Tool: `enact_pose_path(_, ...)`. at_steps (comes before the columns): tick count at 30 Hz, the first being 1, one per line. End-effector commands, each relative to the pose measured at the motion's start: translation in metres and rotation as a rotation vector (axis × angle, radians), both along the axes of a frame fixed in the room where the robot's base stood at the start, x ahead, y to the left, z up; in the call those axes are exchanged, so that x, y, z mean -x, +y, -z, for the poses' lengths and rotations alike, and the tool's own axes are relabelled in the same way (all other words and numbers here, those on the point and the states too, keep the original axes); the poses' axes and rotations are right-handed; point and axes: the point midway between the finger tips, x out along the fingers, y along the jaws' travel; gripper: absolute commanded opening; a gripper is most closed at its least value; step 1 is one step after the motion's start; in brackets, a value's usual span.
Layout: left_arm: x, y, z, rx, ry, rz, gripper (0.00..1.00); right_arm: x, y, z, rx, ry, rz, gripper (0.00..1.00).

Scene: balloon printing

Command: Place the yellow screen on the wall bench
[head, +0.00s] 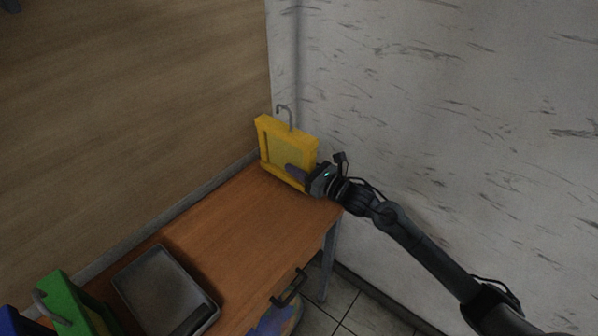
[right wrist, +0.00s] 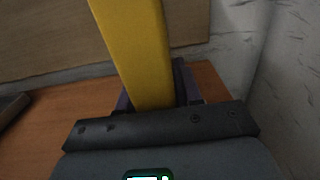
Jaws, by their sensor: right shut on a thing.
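The yellow screen (head: 273,135) is a framed panel with a metal hook on top. It stands upright at the far right end of the wooden wall bench (head: 230,221). My right gripper (head: 300,173) is shut on the lower right side of its frame. In the right wrist view the yellow frame (right wrist: 140,55) rises from between the dark fingers (right wrist: 153,98). The screen's lower edge is at the bench top; I cannot tell whether it touches. My left gripper is not in view.
A grey metal tray (head: 163,287) lies on the near left part of the bench. A green screen (head: 66,300) with a hook and a blue one (head: 14,322) are at the lower left. A white wall stands close on the right.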

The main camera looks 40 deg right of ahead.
Motion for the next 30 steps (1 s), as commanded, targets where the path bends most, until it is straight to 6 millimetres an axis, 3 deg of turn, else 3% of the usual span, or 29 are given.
enact_pose_path(4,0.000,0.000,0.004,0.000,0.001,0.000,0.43,0.000,0.000,0.014,-0.002,-0.003,0.000,0.00)
enact_pose_path(16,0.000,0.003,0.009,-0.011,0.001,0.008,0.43,0.000,0.000,0.019,0.000,-0.003,0.000,0.00)
enact_pose_path(17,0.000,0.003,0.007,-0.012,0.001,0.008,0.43,0.000,0.000,0.018,0.000,-0.001,0.000,0.39)
enact_pose_path(21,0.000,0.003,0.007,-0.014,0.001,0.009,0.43,0.000,0.000,0.018,0.000,-0.001,0.000,0.60)
enact_pose_path(30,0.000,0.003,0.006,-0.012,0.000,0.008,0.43,0.000,0.000,0.017,0.000,-0.001,0.000,0.60)
